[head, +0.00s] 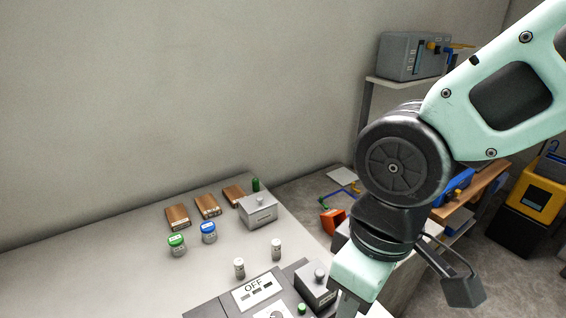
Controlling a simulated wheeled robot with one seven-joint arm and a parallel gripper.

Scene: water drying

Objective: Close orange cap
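I cannot make out an orange cap on the table. The jars that show have a green lid (176,240) and a blue lid (209,227), both seated on their jars. My arm reaches down on the right, and the pale green hand of my gripper (359,282) is at the bottom edge. Its fingertips are cut off or hidden.
A panel marked OFF (257,289) and a grey box with a knob (315,284) are at the front. A lidded metal box (258,211), several brown blocks (207,206) and a green cylinder (256,184) stand at the back. The table's left side (90,265) is clear.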

